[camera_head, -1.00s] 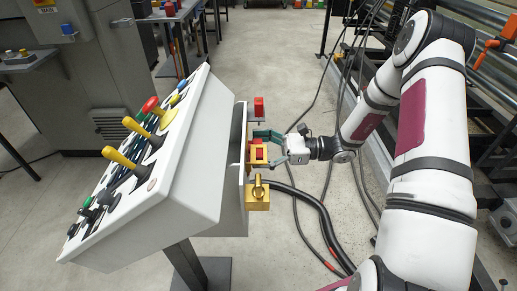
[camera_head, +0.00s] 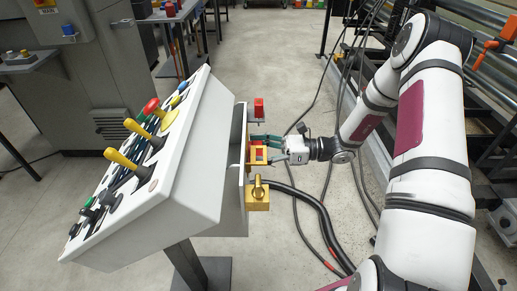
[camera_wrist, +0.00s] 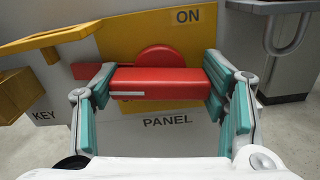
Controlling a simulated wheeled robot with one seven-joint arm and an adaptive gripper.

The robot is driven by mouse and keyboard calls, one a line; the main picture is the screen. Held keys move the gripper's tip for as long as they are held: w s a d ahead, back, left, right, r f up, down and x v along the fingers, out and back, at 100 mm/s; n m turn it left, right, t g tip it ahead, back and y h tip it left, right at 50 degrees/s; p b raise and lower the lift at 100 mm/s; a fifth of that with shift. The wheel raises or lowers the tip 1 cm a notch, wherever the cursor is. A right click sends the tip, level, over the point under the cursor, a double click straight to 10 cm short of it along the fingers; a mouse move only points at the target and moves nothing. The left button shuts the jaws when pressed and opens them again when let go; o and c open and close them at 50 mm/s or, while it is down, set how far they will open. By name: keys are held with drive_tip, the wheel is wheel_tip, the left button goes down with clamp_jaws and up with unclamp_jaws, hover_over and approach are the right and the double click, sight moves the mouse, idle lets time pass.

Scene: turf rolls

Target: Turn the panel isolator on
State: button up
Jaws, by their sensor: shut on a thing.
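The panel isolator is a red bar handle (camera_wrist: 160,85) with a round red hub on a yellow plate (camera_wrist: 125,38). The bar lies level in the wrist view, with a small pale line near its left end. "ON" is printed at the plate's upper right, and "PANEL" below the plate. My gripper (camera_wrist: 160,78) has its teal fingers against the two ends of the bar, shut on it. In the head view, my gripper (camera_head: 268,148) reaches the side of the grey console from the right, and only part of the red handle (camera_head: 260,154) shows.
A yellow rotary handle (camera_head: 258,192) sits just nearer on the console side; a yellow part (camera_wrist: 30,95) by "KEY" shows at left in the wrist view. A red block (camera_head: 259,107) is beyond. The sloped console (camera_head: 190,170) carries yellow levers. Black cables run across the floor.

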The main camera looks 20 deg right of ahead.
drive_tip(key=m+p, duration=0.1)
drive_tip(key=m, duration=0.7)
drive_tip(key=shift+p, duration=0.35)
drive_tip(key=m, duration=0.4)
drive_tip(key=shift+f+m, duration=0.1)
drive_tip(key=shift+m, duration=0.2)
drive_tip(key=shift+w+m, duration=0.1)
drive_tip(key=shift+m, duration=1.7)
drive_tip(key=o, duration=1.2)
drive_tip(key=shift+c, duration=0.2)
drive_tip(key=shift+d, duration=0.1)
drive_tip(key=v, duration=1.2)
